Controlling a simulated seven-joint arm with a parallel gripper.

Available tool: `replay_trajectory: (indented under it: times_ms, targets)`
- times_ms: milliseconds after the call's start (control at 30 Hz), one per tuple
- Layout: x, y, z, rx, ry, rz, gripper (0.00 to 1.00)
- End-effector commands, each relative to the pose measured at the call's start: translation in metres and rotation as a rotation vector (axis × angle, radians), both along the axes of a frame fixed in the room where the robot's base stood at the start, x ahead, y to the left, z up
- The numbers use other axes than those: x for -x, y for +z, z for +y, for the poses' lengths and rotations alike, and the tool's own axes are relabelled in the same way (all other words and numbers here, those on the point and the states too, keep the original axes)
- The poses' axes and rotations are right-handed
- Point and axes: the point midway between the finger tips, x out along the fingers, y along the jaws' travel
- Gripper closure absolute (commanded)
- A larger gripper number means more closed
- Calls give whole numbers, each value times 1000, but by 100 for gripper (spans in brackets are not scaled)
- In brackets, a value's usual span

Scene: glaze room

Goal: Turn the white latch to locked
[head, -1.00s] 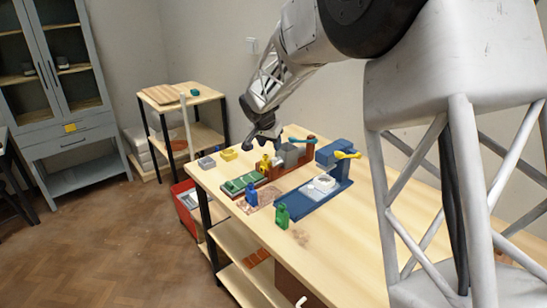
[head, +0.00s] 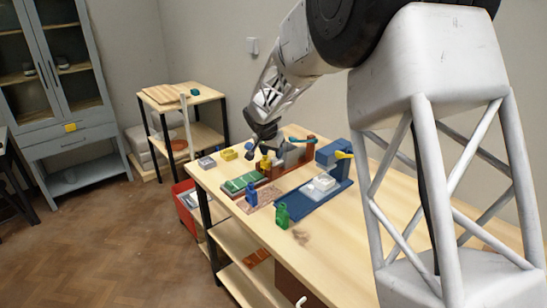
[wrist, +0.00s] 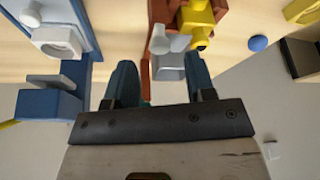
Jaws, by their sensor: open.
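My gripper (head: 259,141) is open above the far part of the table, by a red-brown fixture (head: 273,173) with a grey block. In the wrist view its two dark fingers (wrist: 159,64) point toward a small whitish knob (wrist: 160,40) on that fixture, with a grey box (wrist: 171,68) between them. A yellow piece (wrist: 196,17) sits beside the knob. A second white part (head: 323,182) lies on a blue fixture (head: 318,198) with a yellow handle; it also shows in the wrist view (wrist: 56,40). I cannot tell which white part is the latch, or its setting.
A green tray (head: 240,183), a blue figure (head: 251,194) and a green figure (head: 282,215) stand toward the front of the table. A teal handle (head: 303,140) sticks out of the red-brown fixture. Bare wood lies at the front right.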

Motion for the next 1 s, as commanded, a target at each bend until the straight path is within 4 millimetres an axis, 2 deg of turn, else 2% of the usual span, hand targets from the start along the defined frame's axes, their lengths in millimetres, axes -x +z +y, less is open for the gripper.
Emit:
replay_trajectory:
  times_ms: [100, 300, 700, 1000]
  targets:
    - [-5, -13, -2, 0, -1, 1, 50]
    - [-10, -25, -4, 0, 0, 0, 50]
    - [-11, -29, -4, 0, 0, 0, 50]
    - [-11, -29, -4, 0, 0, 0, 96]
